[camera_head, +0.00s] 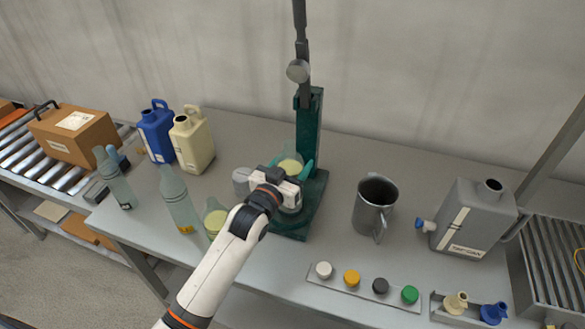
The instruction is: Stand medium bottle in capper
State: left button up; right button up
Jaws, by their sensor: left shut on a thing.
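The green capper (310,130) stands on the bench, with an upright column and a lever rising at the back. A clear bottle with pale yellow contents (290,164), which appears to be the medium bottle, is at the capper, above or on its base. My left gripper (287,182) is shut on this bottle, and the bottle looks roughly upright. The gripper hides the bottle's lower part, so I cannot tell whether it touches the base. My right gripper is not in view.
Clear bottles (178,200) and a squat bottle with yellow contents (213,220) stand left of my arm. A metal jug (373,205) and grey canister (470,225) stand right. A strip of caps (360,287) lies in front. Blue (157,135) and cream (195,140) jugs stand back left.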

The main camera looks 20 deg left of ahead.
pick_arm(q)
jog(key=shift+f, duration=0.65)
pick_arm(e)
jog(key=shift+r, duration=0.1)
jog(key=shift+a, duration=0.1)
pick_arm(q)
jog(key=o, duration=0.8)
jog(key=shift+f, duration=0.2)
jog(key=shift+c, duration=0.2)
jog(key=o, duration=0.4)
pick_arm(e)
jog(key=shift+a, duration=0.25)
pick_arm(q)
jog(key=shift+o, duration=0.2)
jog(key=shift+r, duration=0.1)
jog(key=s+a+b, duration=0.2)
jog(key=s, duration=1)
jog(key=shift+a, duration=0.15)
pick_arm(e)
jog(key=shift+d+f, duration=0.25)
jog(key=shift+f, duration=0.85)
pick_arm(q)
jog(key=shift+w, duration=0.1)
